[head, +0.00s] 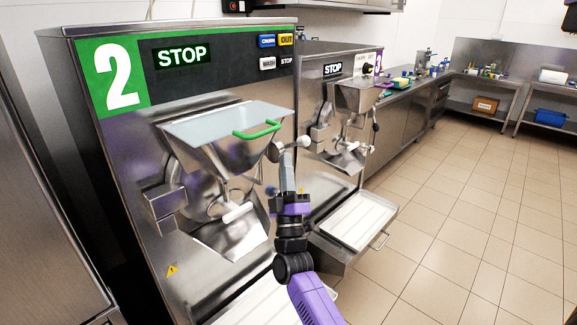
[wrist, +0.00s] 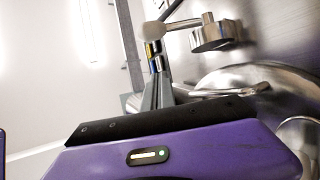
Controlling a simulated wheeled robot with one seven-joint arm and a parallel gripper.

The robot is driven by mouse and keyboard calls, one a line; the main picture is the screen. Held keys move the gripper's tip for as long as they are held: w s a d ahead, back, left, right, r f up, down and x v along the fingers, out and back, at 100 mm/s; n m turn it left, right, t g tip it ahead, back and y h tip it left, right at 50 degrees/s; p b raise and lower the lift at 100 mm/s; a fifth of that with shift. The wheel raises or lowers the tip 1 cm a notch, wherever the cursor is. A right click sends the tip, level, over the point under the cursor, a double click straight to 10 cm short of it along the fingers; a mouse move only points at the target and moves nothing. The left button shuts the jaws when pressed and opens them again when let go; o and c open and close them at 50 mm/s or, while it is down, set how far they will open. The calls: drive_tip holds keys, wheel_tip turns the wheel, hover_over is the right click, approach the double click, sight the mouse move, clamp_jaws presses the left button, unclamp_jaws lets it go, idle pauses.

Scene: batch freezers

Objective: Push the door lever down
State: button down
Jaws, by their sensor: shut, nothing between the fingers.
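The door lever (head: 291,145) is a short metal arm with a pale ball knob, at the right side of the front of the steel freezer marked 2 (head: 110,185). In the wrist view the lever (wrist: 180,24) reaches from its round metal hub on the right to the pale knob on the left. My gripper (head: 286,153) points up at the lever in the head view. In the wrist view my gripper (wrist: 154,52) is shut and empty, its tips just beside the knob. I cannot tell whether they touch.
A hopper with a clear lid and green handle (head: 258,131) stands left of my gripper. A white-handled spout (head: 237,213) is below it. A second freezer (head: 333,95) and a white tray (head: 357,219) are to the right. Tiled floor is clear farther right.

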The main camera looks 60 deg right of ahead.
sight(296, 145)
drive_tip(key=p+x, duration=0.2)
drive_tip(key=x, duration=0.5)
drive_tip(key=shift+s+d+f+p, duration=0.45)
drive_tip(key=shift+s+d+f, duration=0.65)
drive_tip(key=shift+s+f, duration=0.1)
drive_tip(key=shift+f, duration=0.15)
drive_tip(key=shift+f+m+g+h+b, duration=0.2)
drive_tip(key=shift+m+g+h+b, duration=0.3)
drive_tip(key=shift+b, duration=0.7)
